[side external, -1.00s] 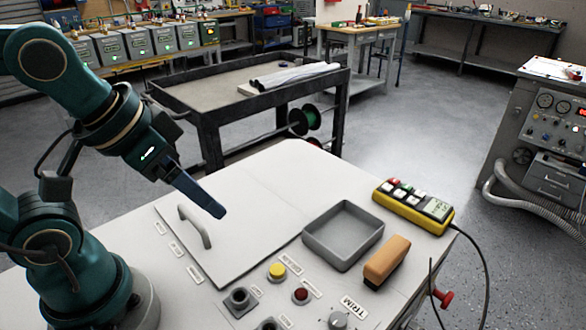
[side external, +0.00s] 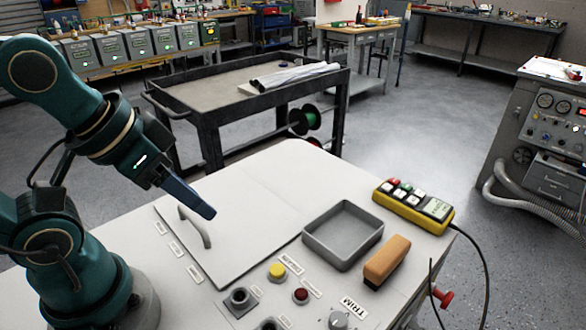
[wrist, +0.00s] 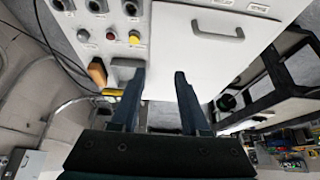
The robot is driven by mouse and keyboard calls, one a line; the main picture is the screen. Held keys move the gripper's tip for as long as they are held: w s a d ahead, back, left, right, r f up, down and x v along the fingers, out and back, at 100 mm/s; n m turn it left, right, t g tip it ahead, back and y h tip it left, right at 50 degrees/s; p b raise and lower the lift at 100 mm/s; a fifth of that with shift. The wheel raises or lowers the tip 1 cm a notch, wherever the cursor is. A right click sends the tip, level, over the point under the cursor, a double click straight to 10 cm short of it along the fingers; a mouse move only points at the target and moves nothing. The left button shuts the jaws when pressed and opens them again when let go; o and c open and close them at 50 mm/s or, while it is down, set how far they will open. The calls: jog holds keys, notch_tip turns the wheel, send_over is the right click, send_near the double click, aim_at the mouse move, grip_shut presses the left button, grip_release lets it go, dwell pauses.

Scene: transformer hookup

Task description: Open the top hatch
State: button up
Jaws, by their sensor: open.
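The top hatch (side external: 245,225) is a flat pale panel lying closed on top of the white cabinet. Its grey bar handle (side external: 195,227) stands near the hatch's left edge in the side view. In the wrist view the hatch (wrist: 185,55) lies beyond my fingers, with the handle (wrist: 218,32) at its upper right. My gripper (side external: 205,211) hangs above the hatch near the handle, apart from it as far as I can tell. In the wrist view my gripper (wrist: 160,75) shows two separated fingers with nothing between them.
A grey tray (side external: 343,235), an orange-brown block (side external: 387,261) and a yellow meter (side external: 413,201) sit right of the hatch. A yellow button (side external: 277,270), a red button (side external: 300,295) and sockets line the front. A dark cart (side external: 250,95) stands behind.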

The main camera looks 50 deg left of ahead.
jog(key=n+g, duration=0.8)
jog(key=n, duration=1)
send_over(192, 216)
jog(key=w, duration=0.1)
jog(key=w+x, duration=0.1)
jog(key=x, duration=0.6)
jog(key=shift+w+x, duration=0.15)
jog(key=shift+x, duration=1)
jog(key=shift+w+x, duration=0.2)
jog(key=shift+x, duration=0.9)
jog(key=shift+f, duration=0.1)
grip_shut()
